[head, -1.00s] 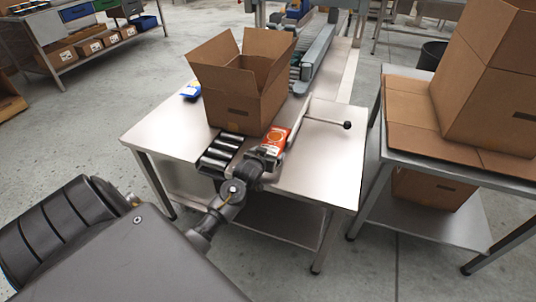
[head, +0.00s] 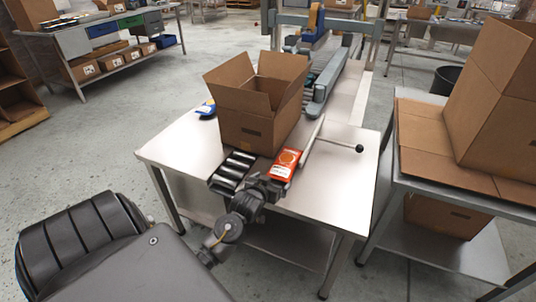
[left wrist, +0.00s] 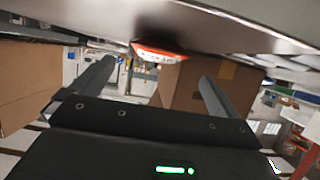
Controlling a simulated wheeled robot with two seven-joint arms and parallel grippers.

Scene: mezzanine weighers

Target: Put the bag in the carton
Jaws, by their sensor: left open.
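The bag (head: 285,165) is a red-orange packet with a pale label, lying on the metal table in front of the open carton (head: 247,132). The carton is brown with its flaps up; its inside is mostly hidden. My left gripper (head: 268,182) is open, low at the table's front edge, just on the near side of the bag. In the left wrist view the bag (left wrist: 158,53) shows ahead between the spread fingers, apart from them, and the carton (left wrist: 190,85) stands beyond. That view looks upside down. My right gripper is not in view.
A black roller strip (head: 232,172) lies left of the bag. A pale bar with a black-knobbed rod (head: 340,145) lies to its right. A blue packet (head: 206,108) sits left of the carton. More cartons (head: 495,100) stand on the right table. The table's front right is clear.

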